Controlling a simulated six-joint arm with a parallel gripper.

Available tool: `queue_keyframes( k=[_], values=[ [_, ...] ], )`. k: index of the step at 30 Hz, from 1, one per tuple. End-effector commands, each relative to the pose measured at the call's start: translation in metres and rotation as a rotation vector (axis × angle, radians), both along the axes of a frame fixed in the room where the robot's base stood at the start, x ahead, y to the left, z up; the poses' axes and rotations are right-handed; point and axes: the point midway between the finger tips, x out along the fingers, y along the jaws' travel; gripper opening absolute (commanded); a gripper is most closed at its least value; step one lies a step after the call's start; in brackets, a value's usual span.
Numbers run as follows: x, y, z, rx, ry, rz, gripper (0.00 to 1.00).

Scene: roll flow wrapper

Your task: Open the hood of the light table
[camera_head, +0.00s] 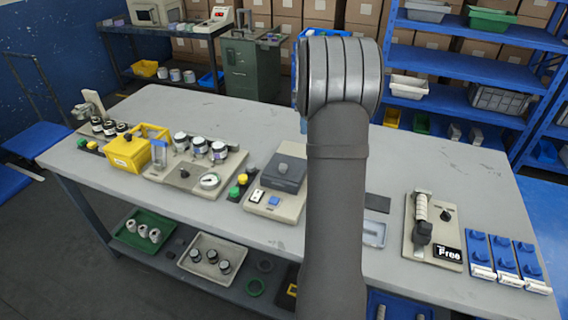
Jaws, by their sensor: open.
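A beige unit (270,211) stands on the grey workbench, just left of my arm. A dark grey hood-like cover (284,180) with a small knob on top sits on it, and it looks shut. This seems to be the light table, though no label on it can be read. A blue button (274,201) and a small switch plate show at its front. My arm rises through the middle of the picture and covers the area right of the unit. My gripper does not show.
Left of the unit are coloured buttons (239,186), a station with several jars and a yellow box (128,153). Right of my arm stand a lever fixture (421,230) marked "Free" and blue clamps (505,258). The back right of the workbench (440,165) is clear.

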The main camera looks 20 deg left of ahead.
Motion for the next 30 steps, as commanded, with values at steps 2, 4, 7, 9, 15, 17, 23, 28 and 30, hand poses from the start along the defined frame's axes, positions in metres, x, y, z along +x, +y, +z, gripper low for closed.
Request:
queue_keyframes(
  k=[2,4,7,9,15,17,23,28,30],
  values=[
    [-0.021,0.029,0.015,0.001,-0.003,0.002,0.45],
    [-0.034,0.045,0.024,0.0,-0.002,-0.004,0.45],
    [-0.045,0.057,0.03,0.0,0.0,-0.01,0.45],
    [-0.048,0.059,0.028,-0.001,0.001,-0.013,0.45],
    [-0.048,0.059,-0.001,-0.002,0.004,-0.014,0.45],
    [-0.048,0.059,-0.014,-0.003,0.004,-0.014,0.45],
    [-0.048,0.058,-0.058,-0.003,0.004,-0.014,0.45],
    [-0.048,0.058,-0.095,-0.003,0.004,-0.014,0.45],
    [-0.048,0.058,-0.108,-0.002,0.002,-0.014,0.45]
  ],
)
